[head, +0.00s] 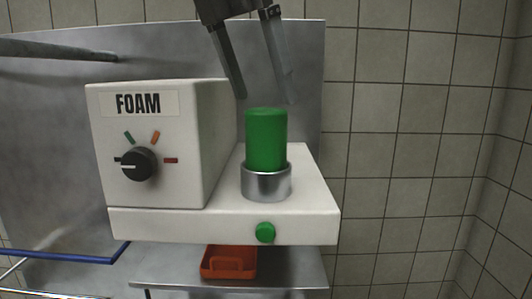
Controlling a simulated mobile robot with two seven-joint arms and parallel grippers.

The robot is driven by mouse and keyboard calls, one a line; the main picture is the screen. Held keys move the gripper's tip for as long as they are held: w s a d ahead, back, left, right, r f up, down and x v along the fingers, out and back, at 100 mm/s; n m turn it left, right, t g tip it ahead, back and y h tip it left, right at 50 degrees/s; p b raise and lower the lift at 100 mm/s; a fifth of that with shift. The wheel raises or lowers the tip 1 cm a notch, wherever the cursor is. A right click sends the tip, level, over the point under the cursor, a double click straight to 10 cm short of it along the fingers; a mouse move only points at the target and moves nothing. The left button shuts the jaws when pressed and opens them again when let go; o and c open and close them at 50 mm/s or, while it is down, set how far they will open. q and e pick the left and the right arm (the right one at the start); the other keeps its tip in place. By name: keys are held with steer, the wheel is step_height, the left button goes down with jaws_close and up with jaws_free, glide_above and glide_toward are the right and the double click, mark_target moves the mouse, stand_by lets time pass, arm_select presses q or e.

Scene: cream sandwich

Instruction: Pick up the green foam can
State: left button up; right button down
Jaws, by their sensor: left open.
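The green foam can (266,138) stands upright in a metal ring holder (266,184) on the white foam machine (222,222). My left gripper (266,100) is above the can, pointing down. Its two dark fingers are apart, one to the upper left of the can and one to the upper right. It looks empty, and the fingertips end close to the height of the can's top. I cannot tell the exact depth between fingers and can. My right gripper is not in view.
The machine's box, labelled FOAM (138,104), has a black knob (138,164) and stands left of the can. A green button (265,232) is on the front edge. An orange tray (229,262) sits below on a metal shelf. A tiled wall (400,150) is behind.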

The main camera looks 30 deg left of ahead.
mark_target(258, 110)
arm_select(q)
steer(key=shift+x, duration=0.95)
steer(key=x, duration=0.3)
steer(key=a+x, duration=0.1)
steer(key=x, duration=0.1)
steer(key=shift+s+f+p, duration=0.15)
steer(key=shift+s+p, duration=0.15)
steer(key=shift+p, duration=0.1)
steer(key=shift+w+d+f, duration=0.15)
jaws_close()
